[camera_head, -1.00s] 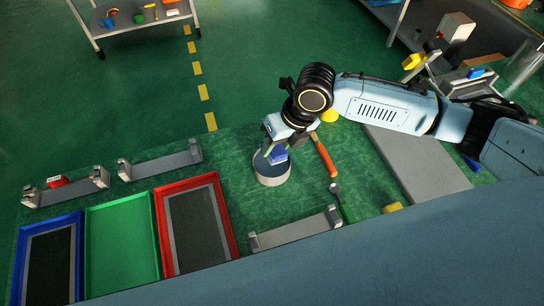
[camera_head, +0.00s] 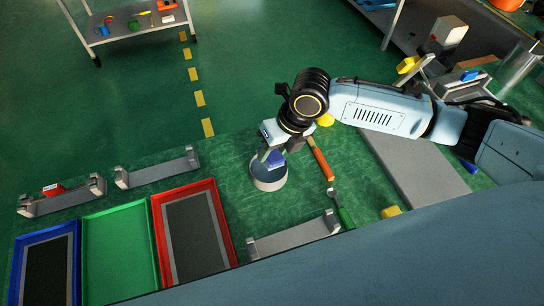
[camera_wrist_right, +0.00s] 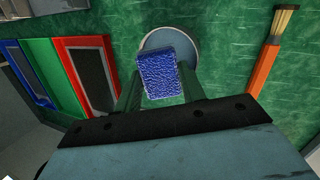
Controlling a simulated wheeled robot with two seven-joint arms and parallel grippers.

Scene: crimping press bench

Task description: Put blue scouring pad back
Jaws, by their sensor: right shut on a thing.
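The blue scouring pad (camera_head: 275,160) is a small blue block held in my right gripper (camera_head: 272,157). In the right wrist view the pad (camera_wrist_right: 160,74) sits between the two fingers of the right gripper (camera_wrist_right: 160,88), which are shut on it. Under the pad is a round grey-white container (camera_head: 269,179), and it shows partly behind the pad in the right wrist view (camera_wrist_right: 165,39). The pad is over or just in its opening; I cannot tell whether it touches. My left gripper is not in view.
A brush with an orange handle (camera_head: 321,159) and a green-handled tool (camera_head: 344,212) lie right of the container. Blue (camera_head: 17,270), green (camera_head: 118,255) and red (camera_head: 230,245) trays are at the left. Grey racks (camera_head: 157,170) stand behind them. A yellow block (camera_head: 390,212) is at the right.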

